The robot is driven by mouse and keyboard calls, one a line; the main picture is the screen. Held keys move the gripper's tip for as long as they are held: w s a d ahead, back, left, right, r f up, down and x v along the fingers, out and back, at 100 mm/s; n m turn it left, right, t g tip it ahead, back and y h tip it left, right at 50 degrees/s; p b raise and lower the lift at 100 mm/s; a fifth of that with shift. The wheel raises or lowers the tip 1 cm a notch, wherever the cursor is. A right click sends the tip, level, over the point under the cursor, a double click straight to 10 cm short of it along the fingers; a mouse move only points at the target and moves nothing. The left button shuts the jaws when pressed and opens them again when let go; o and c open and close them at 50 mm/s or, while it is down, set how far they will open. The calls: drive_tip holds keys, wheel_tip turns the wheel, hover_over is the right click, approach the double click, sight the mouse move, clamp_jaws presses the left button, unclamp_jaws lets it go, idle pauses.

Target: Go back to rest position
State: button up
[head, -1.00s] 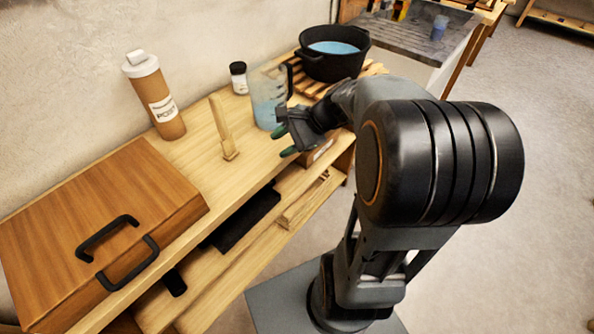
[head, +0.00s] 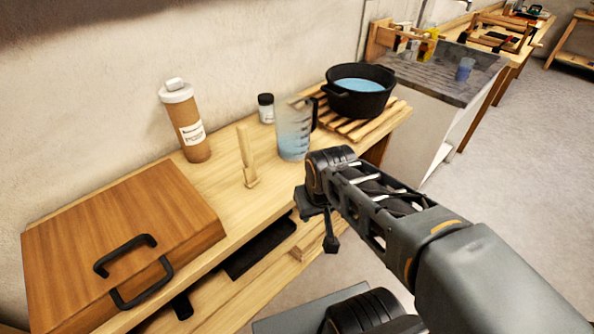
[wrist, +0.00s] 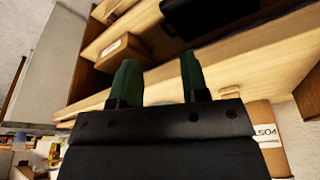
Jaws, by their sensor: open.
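My gripper (wrist: 158,84) shows its two green-tipped fingers apart and empty in the wrist view. In the head view my gripper (head: 316,228) hangs in front of the bench's front edge, clear of the things on top; its fingertips are hard to make out there. The wooden bench (head: 215,185) runs along the wall. On it stand a clear measuring jug (head: 293,128) with blue liquid and a wooden upright stand (head: 246,157). A black pot (head: 358,92) with blue liquid sits on a slatted wooden rack (head: 398,108).
A wooden case (head: 130,235) with black handles lies at the bench's left end. A brown bottle (head: 186,120) and a small jar (head: 266,108) stand near the wall. The lower shelf holds a black tray (head: 260,247). The floor (head: 500,190) at right is open.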

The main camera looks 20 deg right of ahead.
wheel_tip(320, 180, up, 16)
drive_tip(key=p, duration=1.4)
drive_tip(key=shift+s+a+t+p, duration=0.25)
drive_tip(key=shift+a+t+p, duration=0.05)
drive_tip(key=shift+a+p, duration=0.05)
